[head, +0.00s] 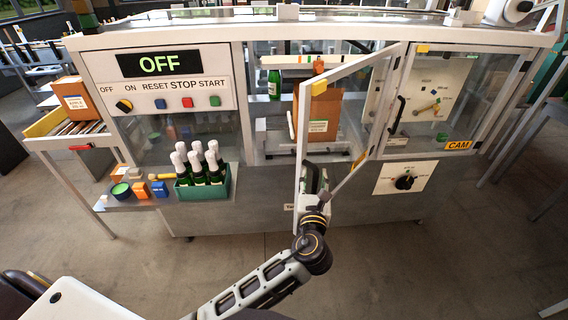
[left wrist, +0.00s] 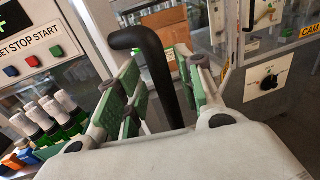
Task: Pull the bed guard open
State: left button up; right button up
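The bed guard (head: 345,72) is a clear panel in a pale frame. In the head view it stands swung out from the machine front, at an angle towards me, with its right side at the machine. My left gripper (head: 314,178) is at the guard's lower free edge. In the left wrist view a black bent handle (left wrist: 158,65) passes between the green-padded fingers of my left gripper (left wrist: 160,75). The fingers stand apart, with a gap visible on the handle's left; contact on its right is unclear. My right gripper is not in view.
A second guard with a black handle (head: 396,114) is at the right. A brown carton (head: 322,112) shows behind the open guard. A green crate (head: 203,190) of bottles and small boxes (head: 141,190) stand on the left shelf. The control panel (head: 165,80) reads OFF. Floor in front is clear.

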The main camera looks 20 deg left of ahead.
pick_arm(q)
jog(key=w+a, duration=0.4)
jog(key=a, duration=0.6)
jog(key=shift+w+a+b, duration=0.3)
jog(key=shift+b, duration=0.15)
